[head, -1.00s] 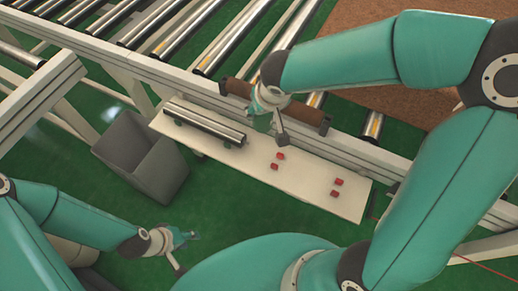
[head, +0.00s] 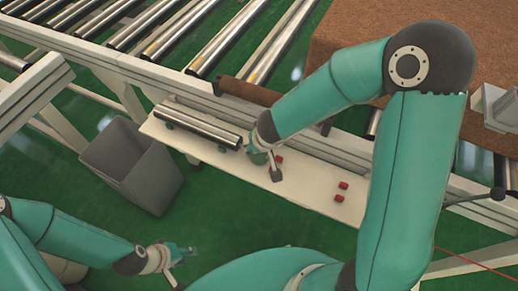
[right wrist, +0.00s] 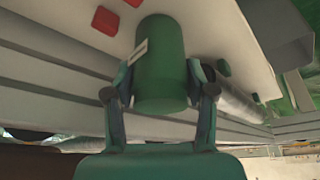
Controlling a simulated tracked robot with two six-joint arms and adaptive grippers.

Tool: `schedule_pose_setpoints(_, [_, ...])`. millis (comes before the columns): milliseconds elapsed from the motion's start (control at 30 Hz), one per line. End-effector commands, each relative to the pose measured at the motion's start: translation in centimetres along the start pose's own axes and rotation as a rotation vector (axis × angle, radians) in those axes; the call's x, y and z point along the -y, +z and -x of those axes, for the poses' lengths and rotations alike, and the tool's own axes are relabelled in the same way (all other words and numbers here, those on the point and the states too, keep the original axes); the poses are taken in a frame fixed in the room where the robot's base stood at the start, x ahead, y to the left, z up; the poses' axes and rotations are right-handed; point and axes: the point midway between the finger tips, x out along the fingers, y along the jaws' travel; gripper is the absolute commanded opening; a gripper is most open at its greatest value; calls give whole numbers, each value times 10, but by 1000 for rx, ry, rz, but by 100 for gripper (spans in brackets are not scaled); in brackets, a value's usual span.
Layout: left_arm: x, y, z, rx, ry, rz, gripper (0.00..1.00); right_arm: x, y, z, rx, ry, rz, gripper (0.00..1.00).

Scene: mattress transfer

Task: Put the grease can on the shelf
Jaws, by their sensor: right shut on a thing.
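The green grease can (right wrist: 162,62) is between the fingers of my right gripper (right wrist: 162,92) in the right wrist view, and the gripper is shut on it. In the head view my right gripper (head: 260,157) is over the middle of the white shelf (head: 310,197), close to the end of a steel roller; the can is hard to make out there. The shelf also shows in the right wrist view (right wrist: 228,38). My left gripper (head: 186,254) is low in the head view, away from the shelf, and its finger gap is unclear.
A steel roller (head: 200,124) lies at the shelf's left part. Red blocks (head: 341,191) sit on its right part. A grey bin (head: 133,165) stands left of the shelf. A conveyor frame (head: 180,83) runs behind, with a brown roller (head: 248,91) and a large brown slab (head: 400,25).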

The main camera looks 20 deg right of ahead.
Motion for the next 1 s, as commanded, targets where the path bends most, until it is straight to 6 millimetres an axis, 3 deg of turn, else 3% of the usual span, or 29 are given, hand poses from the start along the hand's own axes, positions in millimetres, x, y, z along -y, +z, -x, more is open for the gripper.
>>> schedule_pose_setpoints(367, [1, 0, -4, 0, 0, 0, 40, 0, 1, -4, -3, -1, -1, 9])
schedule_pose_setpoints(400, [2, 0, -4, 0, 0, 0, 40, 0, 1, -4, -2, -1, 0, 57])
schedule_pose_setpoints(533, [1, 0, -3, 0, 0, 0, 40, 0, 1, -3, -1, -1, 0, 78])
schedule_pose_setpoints(1000, [-1, 0, 2, 0, 0, 0, 40, 1, -1, 3, -3, -1, 1, 80])
